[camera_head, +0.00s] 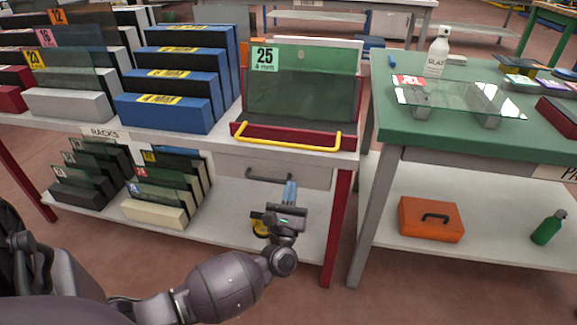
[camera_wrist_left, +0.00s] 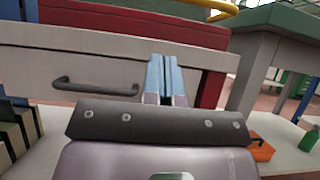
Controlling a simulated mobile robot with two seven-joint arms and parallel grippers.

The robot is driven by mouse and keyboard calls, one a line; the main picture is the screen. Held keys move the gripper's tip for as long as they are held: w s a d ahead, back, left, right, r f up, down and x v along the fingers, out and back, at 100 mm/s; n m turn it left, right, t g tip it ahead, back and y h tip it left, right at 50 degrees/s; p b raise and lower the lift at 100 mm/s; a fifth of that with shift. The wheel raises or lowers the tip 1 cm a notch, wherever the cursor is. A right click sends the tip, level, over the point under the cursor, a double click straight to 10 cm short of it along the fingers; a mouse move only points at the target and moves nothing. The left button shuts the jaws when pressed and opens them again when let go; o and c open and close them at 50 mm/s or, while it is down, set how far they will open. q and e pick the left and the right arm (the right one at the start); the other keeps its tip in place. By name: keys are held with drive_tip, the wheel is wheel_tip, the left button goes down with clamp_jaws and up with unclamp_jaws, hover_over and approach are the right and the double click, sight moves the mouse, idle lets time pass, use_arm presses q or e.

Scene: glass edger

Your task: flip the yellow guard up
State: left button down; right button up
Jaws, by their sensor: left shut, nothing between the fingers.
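The yellow guard (camera_head: 288,147) is a thin bent bar lying low across the front of the red rack (camera_head: 252,129), which holds dark glass under a green "25 4 mm" label. A piece of it also shows at the top right of the left wrist view (camera_wrist_left: 222,15). My left gripper (camera_head: 290,190) is shut and empty, with its blue fingers pointing up. It is below the guard, in front of the drawer, and apart from the guard. The left wrist view shows its fingers (camera_wrist_left: 165,75) before the drawer front. My right gripper is not in view.
A grey drawer (camera_head: 315,177) with a dark handle (camera_head: 269,176) is under the table top near my left gripper. Blue racks (camera_head: 165,116) stand left of the red rack. The green table (camera_head: 445,135) on the right carries a glass sheet and a white bottle (camera_head: 436,55).

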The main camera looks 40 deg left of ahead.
use_arm(q)
drive_tip(key=w+a+r, duration=0.2)
drive_tip(key=w+r, duration=0.1)
drive_tip(key=r, duration=0.3)
drive_tip(key=shift+w, duration=0.25)
drive_tip(key=shift+a, duration=0.1)
drive_tip(key=shift+r+p, duration=0.1)
drive_tip(key=shift+p, duration=0.2)
drive_tip(key=shift+r+g+p, duration=0.3)
drive_tip(key=shift+r+p, duration=0.15)
drive_tip(key=shift+p, duration=0.35)
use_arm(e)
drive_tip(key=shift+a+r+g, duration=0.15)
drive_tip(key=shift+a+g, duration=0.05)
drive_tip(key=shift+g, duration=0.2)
use_arm(q)
drive_tip(key=shift+r+h, duration=0.1)
drive_tip(key=shift+h, duration=0.2)
